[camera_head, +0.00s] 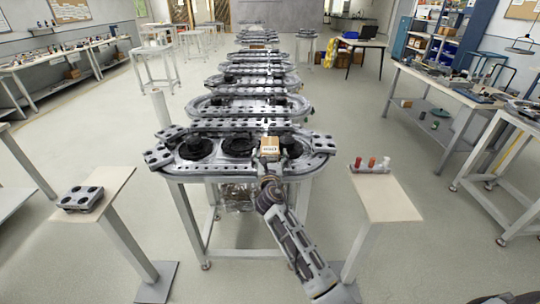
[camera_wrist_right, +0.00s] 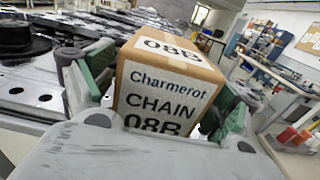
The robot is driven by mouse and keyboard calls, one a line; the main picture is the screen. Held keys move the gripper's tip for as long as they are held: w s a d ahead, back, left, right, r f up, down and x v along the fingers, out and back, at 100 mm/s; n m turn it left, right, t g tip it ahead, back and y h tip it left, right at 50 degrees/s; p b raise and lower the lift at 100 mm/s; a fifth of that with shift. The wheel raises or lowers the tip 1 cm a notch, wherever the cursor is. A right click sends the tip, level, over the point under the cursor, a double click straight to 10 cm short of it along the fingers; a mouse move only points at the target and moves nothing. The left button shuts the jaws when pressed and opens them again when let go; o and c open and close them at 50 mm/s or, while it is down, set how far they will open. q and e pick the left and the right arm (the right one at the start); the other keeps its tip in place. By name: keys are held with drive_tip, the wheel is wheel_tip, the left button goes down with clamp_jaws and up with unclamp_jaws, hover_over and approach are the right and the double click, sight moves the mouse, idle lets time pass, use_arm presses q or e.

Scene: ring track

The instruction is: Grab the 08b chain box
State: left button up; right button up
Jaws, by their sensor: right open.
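The 08b chain box (camera_head: 269,145) is a small brown carton with a white label. It stands on the near end of the ring track (camera_head: 325,147), right of its middle. In the right wrist view the box (camera_wrist_right: 165,88) fills the middle, and its labels read "08B" and "Charmerot CHAIN 08B". My right gripper (camera_head: 268,160) reaches it from the near side. Its green-padded fingers (camera_wrist_right: 155,85) are open, one on each side of the box. The box's underside and far side are hidden. My left gripper is not in view.
A stand with a grey holed block (camera_head: 81,198) is at the left. A stand at the right holds a rack of red and white pieces (camera_head: 371,165). Black round discs (camera_head: 196,148) lie on the track left of the box. More ring tracks stretch away behind.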

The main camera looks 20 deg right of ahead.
drive_tip(key=shift+w, duration=0.1)
drive_tip(key=shift+c, duration=0.7)
drive_tip(key=c, duration=1.7)
drive_tip(key=shift+r, duration=0.35)
drive_tip(key=shift+w+d+r, duration=0.1)
drive_tip(key=shift+r, duration=0.55)
wheel_tip(320, 180, up, 6)
drive_tip(key=shift+r+p, duration=0.2)
drive_tip(key=shift+p, duration=0.75)
drive_tip(key=shift+r, duration=0.95)
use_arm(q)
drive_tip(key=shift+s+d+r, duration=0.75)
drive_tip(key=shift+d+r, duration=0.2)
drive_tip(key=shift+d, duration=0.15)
